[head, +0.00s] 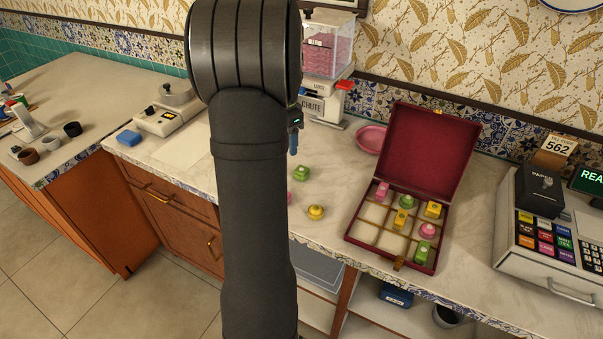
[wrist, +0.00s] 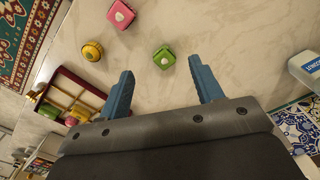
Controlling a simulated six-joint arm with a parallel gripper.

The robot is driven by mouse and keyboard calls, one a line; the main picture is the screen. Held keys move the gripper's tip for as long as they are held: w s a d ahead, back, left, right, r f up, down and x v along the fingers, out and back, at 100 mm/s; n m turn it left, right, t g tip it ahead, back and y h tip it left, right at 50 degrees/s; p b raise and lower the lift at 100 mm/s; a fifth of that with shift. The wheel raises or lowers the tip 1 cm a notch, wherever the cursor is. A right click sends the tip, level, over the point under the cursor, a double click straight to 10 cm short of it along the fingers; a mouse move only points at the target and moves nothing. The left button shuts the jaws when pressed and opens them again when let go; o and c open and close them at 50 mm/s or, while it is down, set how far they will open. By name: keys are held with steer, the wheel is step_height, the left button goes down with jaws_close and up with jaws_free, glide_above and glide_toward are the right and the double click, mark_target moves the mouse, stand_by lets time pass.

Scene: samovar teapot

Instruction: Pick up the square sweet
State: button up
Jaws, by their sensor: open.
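Three loose sweets lie on the pale counter. A pink square sweet (wrist: 120,15) is mostly hidden behind my arm in the head view (head: 290,198). A yellow sweet (head: 316,211) looks round in the wrist view (wrist: 92,50). My gripper (wrist: 160,70) is open and empty, its two blue fingers apart. In the wrist view the green sweet appears between and just beyond the fingertips. In the head view my arm hides most of the gripper; one blue finger shows.
An open dark red box (head: 357,240) with compartments holds several pink, yellow and green sweets; some compartments are empty. Behind stand a pink dish (head: 370,139) and a scale-like machine with a clear bin (head: 328,50). A cash register (head: 545,255) is at right. Counter around the loose sweets is clear.

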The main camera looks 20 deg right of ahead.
steer(key=d+r+m, duration=0.3)
steer(key=m, duration=0.9)
glide_above(302, 173)
steer(key=w, duration=0.1)
step_height(302, 173, down, 10)
steer(key=shift+w+r, duration=0.1)
steer(key=shift+w+d+f, duration=0.1)
steer(key=shift+w+f, duration=0.05)
steer(key=shift+f, duration=1.3)
steer(key=shift+w+d+f, duration=0.1)
steer(key=shift+f, duration=1.3)
steer(key=c, duration=1.1)
steer(key=shift+o, duration=0.2)
steer(key=shift+r, duration=0.1)
